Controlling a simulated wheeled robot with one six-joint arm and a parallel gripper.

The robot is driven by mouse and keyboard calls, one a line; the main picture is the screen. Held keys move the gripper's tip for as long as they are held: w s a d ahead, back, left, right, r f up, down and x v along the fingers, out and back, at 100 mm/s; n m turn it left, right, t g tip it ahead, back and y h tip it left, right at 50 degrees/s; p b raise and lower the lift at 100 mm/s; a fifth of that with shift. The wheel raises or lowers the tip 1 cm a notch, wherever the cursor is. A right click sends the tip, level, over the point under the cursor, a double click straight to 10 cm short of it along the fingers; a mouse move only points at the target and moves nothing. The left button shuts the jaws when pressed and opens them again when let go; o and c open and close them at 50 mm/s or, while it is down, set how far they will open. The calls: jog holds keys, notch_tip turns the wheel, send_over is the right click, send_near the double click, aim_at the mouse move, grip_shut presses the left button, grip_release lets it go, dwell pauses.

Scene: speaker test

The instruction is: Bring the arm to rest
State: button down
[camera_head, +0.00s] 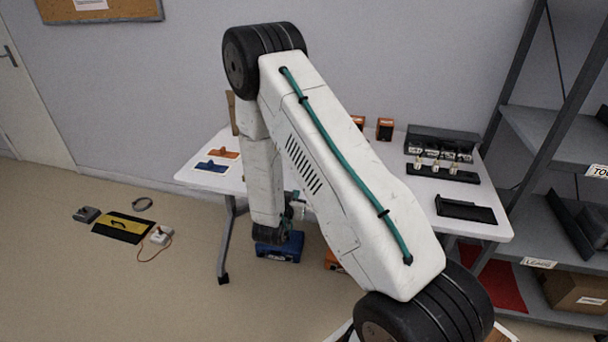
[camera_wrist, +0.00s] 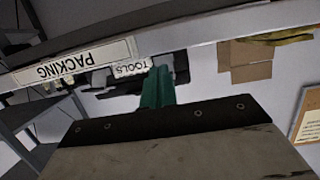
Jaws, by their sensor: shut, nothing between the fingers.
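My white arm is raised and bent in the head view, with its lower part hanging down in front of the white table (camera_head: 330,215). My gripper (camera_wrist: 158,80) shows in the wrist view as two green fingers close together, shut and empty. In the head view only a small part of it shows beside the dark wrist (camera_head: 270,233), near the table's front edge. The arm hides much of the table's middle.
On the table are a black rack (camera_head: 440,145), a black tray (camera_head: 466,209) and orange boxes (camera_head: 385,128). A blue case (camera_head: 279,248) stands beneath. A grey shelf (camera_head: 560,140) is at right. A yellow-black mat (camera_head: 124,226) lies on the floor at left.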

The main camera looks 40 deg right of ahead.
dwell(0.3)
jog(key=w+a+r+n+y, duration=0.3)
jog(key=a+r+y, duration=0.75)
jog(key=r, duration=0.55)
jog(key=s+a+r+n+g+y, duration=0.2)
jog(key=s+a+r+n+y, duration=0.15)
jog(key=s+a+r, duration=0.55)
jog(key=s+d+r+n+g+h, duration=0.1)
jog(key=s+r+n+g, duration=0.1)
jog(key=s, duration=1.2)
jog(key=s+d+r+n+g, duration=0.1)
jog(key=s+r+g, duration=0.3)
jog(key=s, duration=1)
jog(key=shift+r+n+h, duration=0.4)
jog(key=shift+r+n, duration=0.15)
jog(key=shift+r, duration=0.4)
jog(key=shift+w, duration=0.1)
